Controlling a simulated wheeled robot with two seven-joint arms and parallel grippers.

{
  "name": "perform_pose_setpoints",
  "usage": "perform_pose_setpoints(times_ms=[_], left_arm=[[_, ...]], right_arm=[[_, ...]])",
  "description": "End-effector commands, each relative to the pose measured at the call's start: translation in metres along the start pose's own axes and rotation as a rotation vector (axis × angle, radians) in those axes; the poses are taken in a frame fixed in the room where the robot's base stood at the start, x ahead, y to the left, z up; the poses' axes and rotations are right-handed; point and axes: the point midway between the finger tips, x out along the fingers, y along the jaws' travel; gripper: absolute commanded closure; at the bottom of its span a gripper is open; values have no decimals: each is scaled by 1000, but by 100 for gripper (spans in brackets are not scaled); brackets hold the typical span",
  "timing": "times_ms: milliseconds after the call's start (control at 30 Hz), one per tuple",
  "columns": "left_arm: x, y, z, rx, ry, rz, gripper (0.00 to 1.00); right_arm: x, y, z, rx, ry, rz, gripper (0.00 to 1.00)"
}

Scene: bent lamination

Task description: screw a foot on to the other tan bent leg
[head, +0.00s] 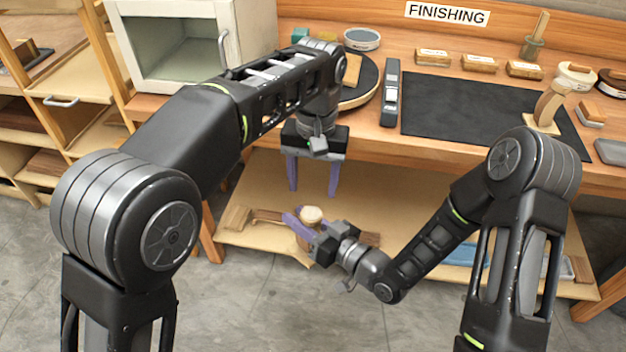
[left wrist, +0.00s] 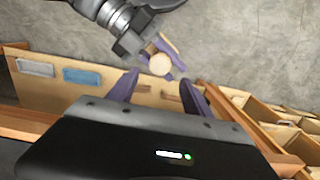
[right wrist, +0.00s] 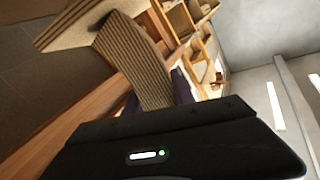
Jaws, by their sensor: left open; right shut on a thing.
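A tan bent leg (right wrist: 135,60) with striped laminations is in my right gripper (head: 303,226), which is shut on it below the bench front. A round pale disc (head: 311,213) shows at the upper end of the held piece; it also shows in the left wrist view (left wrist: 160,65). I cannot tell how it is attached. My left gripper (head: 312,180) is open and empty, fingers down, just above the disc and apart from it. Another tan bent piece (head: 549,105) stands on the bench at the right, near a pale round piece (head: 575,74).
The bench has a dark mat (head: 470,118), several small blocks or brushes (head: 432,57), a round dark plate (head: 366,88) and a tin (head: 362,39). A lower shelf (head: 250,235) with wooden pieces lies beneath the grippers. A white cabinet (head: 172,45) and shelving stand left.

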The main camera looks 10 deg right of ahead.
Motion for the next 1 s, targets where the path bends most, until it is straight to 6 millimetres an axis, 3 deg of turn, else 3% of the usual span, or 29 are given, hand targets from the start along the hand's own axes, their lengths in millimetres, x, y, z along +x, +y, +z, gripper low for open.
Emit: perform_pose_setpoints(times_ms=[800, 1000], left_arm=[[29, -1, 0, 2, -2, 3, 42], [63, 0, 1, 3, -4, -1, 42]], right_arm=[[0, 0, 0, 0, 1, -1, 100], [0, 0, -1, 0, 1, -1, 100]])
